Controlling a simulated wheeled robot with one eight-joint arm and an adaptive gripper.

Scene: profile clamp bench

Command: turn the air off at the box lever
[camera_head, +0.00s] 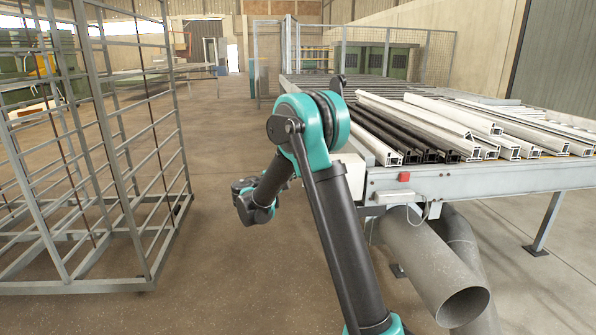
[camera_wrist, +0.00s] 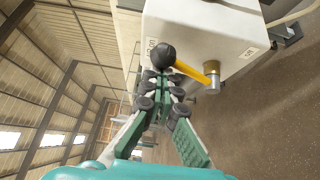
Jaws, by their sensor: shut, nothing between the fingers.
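In the wrist view a white box (camera_wrist: 205,28) fills the top, with small labels too blurred to read. A yellow lever (camera_wrist: 196,74) with a black ball knob (camera_wrist: 164,56) runs from a brass-coloured valve stub (camera_wrist: 212,76) on the box. My gripper (camera_wrist: 160,84) is shut and empty, its tips right by the ball knob; I cannot tell whether they touch it. In the head view the box (camera_head: 352,172) shows partly behind my arm at the end of the bench; the lever and my gripper's fingers are hidden there.
A roller bench (camera_head: 480,181) with white and black profiles (camera_head: 400,128) stands right, with a red button (camera_head: 404,177) on its edge. Large grey pipes (camera_head: 432,262) sit beneath it. A wire-frame rack (camera_head: 150,200) stands left. The floor between is clear.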

